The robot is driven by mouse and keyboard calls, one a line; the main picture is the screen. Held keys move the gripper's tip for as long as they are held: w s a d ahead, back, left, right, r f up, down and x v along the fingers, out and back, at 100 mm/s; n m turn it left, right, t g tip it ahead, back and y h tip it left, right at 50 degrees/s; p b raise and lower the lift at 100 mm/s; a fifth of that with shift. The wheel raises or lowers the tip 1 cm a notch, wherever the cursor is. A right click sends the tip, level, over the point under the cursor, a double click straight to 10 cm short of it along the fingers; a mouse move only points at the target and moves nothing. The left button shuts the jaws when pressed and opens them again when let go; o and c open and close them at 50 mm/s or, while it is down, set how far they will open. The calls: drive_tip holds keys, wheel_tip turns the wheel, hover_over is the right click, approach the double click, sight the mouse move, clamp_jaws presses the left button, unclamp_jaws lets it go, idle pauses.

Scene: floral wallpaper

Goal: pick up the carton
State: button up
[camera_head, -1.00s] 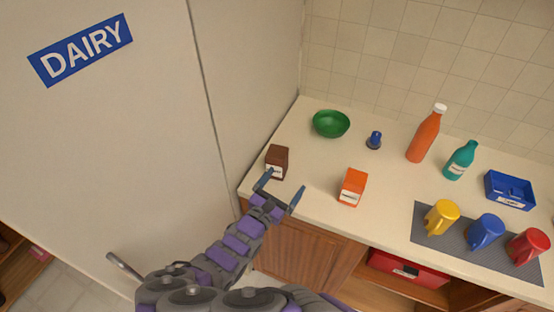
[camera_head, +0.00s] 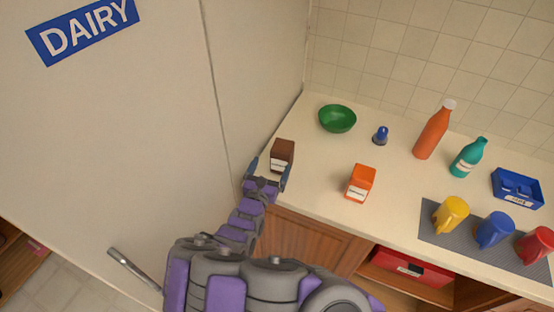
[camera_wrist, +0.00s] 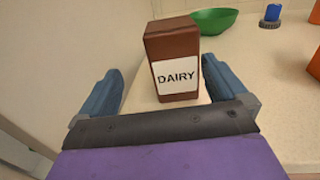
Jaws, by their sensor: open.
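A brown carton (camera_head: 282,154) stands upright at the left end of the counter, beside the tall cabinet side. In the wrist view the brown carton (camera_wrist: 173,52) has a white label reading DAIRY and stands straight ahead, between the lines of the two fingers. My gripper (camera_head: 267,173) is open, with one finger on each side just in front of the carton. In the wrist view my gripper (camera_wrist: 160,85) shows its blue fingers apart, with a gap to the carton on both sides. An orange carton (camera_head: 360,183) with a white label stands to the right on the counter.
A green bowl (camera_head: 337,118) and a small blue object (camera_head: 380,135) stand behind. An orange bottle (camera_head: 434,130), teal bottle (camera_head: 467,157), blue tray (camera_head: 518,203) and several mugs on a grey mat (camera_head: 430,230) are farther right. The tall DAIRY-marked panel (camera_head: 120,130) is close on the left.

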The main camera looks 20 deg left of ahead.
sight(283, 150)
drive_tip(key=w+d, duration=0.1)
drive_tip(key=w+d+r, duration=0.1)
drive_tip(key=shift+w+d+b, duration=0.25)
drive_tip(key=shift+w+b, duration=0.05)
drive_tip(key=shift+w, duration=0.1)
drive_tip(key=w, duration=0.1)
drive_tip(key=w+a+b, duration=0.1)
drive_tip(key=w, duration=0.1)
drive_tip(key=w+a, duration=0.1)
drive_tip(key=shift+w+f+b, duration=0.1)
drive_tip(key=shift+w+b, duration=0.25)
drive_tip(key=shift+w, duration=0.05)
drive_tip(key=shift+d+r, duration=0.35)
drive_tip(key=shift+d, duration=0.5)
drive_tip(key=shift+c, duration=0.8)
drive_tip(key=shift+a+f, duration=0.2)
drive_tip(key=shift+a, duration=0.45)
drive_tip(key=c, duration=0.6)
drive_tip(key=shift+d, duration=0.1)
drive_tip(key=c, duration=0.3)
drive_tip(key=shift+d, duration=0.3)
drive_tip(key=shift+c, duration=1.1)
drive_tip(key=shift+r, duration=0.15)
